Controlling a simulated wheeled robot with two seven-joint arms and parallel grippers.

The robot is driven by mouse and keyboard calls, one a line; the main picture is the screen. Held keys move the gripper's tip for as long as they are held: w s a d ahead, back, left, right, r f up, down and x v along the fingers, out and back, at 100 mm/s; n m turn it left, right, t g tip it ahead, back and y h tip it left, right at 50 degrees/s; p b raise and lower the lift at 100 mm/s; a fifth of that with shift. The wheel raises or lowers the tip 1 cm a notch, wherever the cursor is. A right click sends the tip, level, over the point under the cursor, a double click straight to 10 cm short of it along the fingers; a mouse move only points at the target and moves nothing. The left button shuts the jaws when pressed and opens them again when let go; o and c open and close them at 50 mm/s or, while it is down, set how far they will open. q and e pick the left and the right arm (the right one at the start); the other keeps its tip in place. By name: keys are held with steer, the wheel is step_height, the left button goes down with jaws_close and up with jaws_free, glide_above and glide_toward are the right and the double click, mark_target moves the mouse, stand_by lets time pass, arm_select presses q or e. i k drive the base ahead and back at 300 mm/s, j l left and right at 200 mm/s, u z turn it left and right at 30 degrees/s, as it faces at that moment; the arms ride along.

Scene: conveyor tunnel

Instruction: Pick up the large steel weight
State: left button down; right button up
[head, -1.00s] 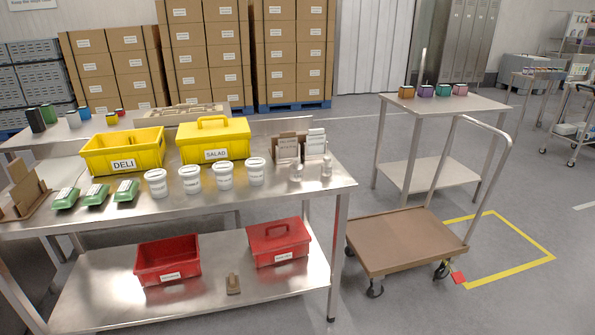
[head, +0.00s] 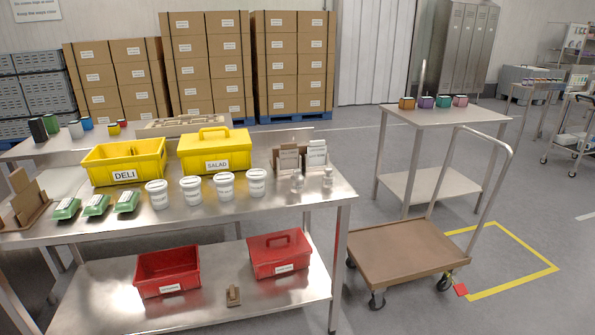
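Two small steel-coloured weights stand on the right end of the steel table's top (head: 262,207), in front of the small card holders. The left weight (head: 297,184) and the right weight (head: 328,178) look close in size at this distance, and I cannot tell surely which is the large one. Both stand upright and apart from each other. Neither of my grippers is in the head view.
White tubs (head: 224,187) stand left of the weights, with yellow DELI (head: 123,163) and SALAD (head: 215,150) bins behind. Red bins (head: 168,271) sit on the lower shelf. A brown-decked cart (head: 410,250) stands right of the table. Grey floor is open farther right.

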mark_target(296, 180)
steer(key=i+l, duration=0.2)
steer(key=i, duration=0.35)
steer(key=i+l, duration=0.15)
steer(key=i, duration=0.4)
